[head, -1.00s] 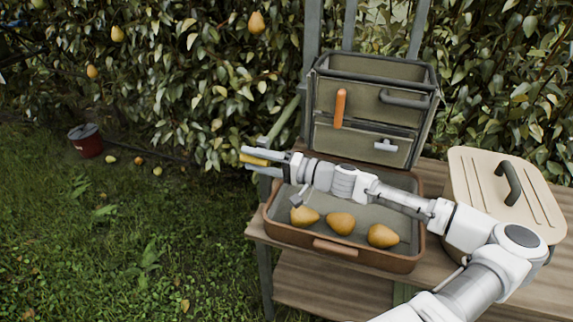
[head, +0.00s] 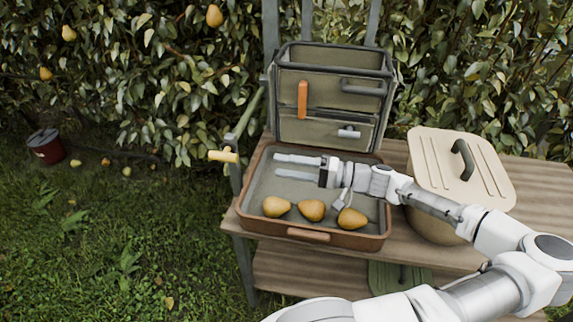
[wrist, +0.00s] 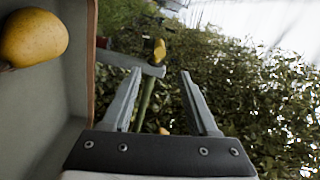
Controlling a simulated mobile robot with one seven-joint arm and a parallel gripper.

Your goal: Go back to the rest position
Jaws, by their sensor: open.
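My gripper (head: 295,167) is open and empty. In the head view it is over the back left part of the brown case (head: 309,235), with its fingers pointing left. In the wrist view the two fingers (wrist: 163,100) stand apart with nothing between them. Three yellow pears lie in the front of the case: a left one (head: 277,207), a middle one (head: 311,210) and a right one (head: 352,218). One pear (wrist: 34,38) also shows at the upper left of the wrist view.
A yellow-handled tool (head: 223,156) hangs at the bench's left post. A lidded beige bin (head: 440,190) stands right of the case. The raised case lid holds an orange-handled tool (head: 303,100). A red bucket (head: 47,150) stands on the grass at left. Pears hang in the hedge.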

